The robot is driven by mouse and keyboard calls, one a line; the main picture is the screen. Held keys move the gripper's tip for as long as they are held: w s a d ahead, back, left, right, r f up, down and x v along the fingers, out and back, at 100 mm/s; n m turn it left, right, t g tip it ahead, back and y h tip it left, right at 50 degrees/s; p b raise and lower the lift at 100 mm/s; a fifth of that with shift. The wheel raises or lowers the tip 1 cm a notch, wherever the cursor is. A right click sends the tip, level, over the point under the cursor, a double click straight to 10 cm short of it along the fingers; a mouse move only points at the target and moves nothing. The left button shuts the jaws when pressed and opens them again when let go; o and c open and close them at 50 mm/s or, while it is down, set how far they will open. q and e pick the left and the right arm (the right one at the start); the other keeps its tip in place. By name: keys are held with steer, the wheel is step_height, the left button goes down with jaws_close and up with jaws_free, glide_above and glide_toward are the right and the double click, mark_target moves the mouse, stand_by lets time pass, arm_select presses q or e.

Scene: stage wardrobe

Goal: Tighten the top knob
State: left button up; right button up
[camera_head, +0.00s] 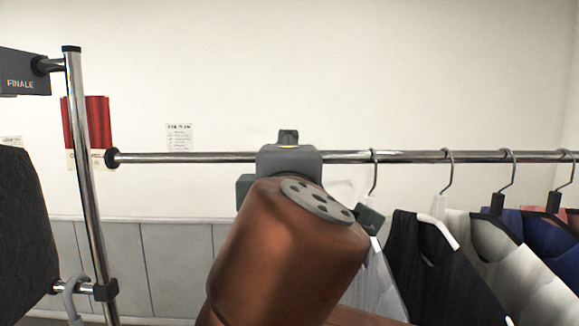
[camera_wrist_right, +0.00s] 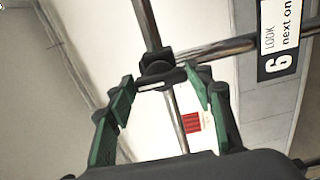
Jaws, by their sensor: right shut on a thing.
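The top knob (camera_wrist_right: 160,78) is a black piece at a joint of metal tubes in the right wrist view. My right gripper (camera_wrist_right: 159,83) has its green fingers on both sides of it and is shut on it. In the head view my right gripper (camera_head: 288,137) is up at the horizontal rail (camera_head: 200,157), mostly hidden behind my copper-coloured arm. The knob is hidden there. My left gripper is in neither view.
Several garments on hangers (camera_head: 460,240) hang from the rail at the right. An upright metal post (camera_head: 85,180) stands at the left, with a dark FINALE sign (camera_head: 25,75) and a dark garment (camera_head: 22,225) beside it. A "6 LOOK" sign (camera_wrist_right: 280,38) shows in the wrist view.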

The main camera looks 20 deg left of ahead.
steer(key=shift+a, duration=0.1)
steer(key=o, duration=1.1)
steer(key=shift+w+a, duration=0.25)
steer(key=shift+a, duration=0.1)
steer(key=shift+o, duration=0.2)
steer(key=v, duration=1.2)
steer(key=shift+s+d, duration=0.2)
steer(key=shift+d, duration=0.15)
steer(key=shift+a, duration=0.15)
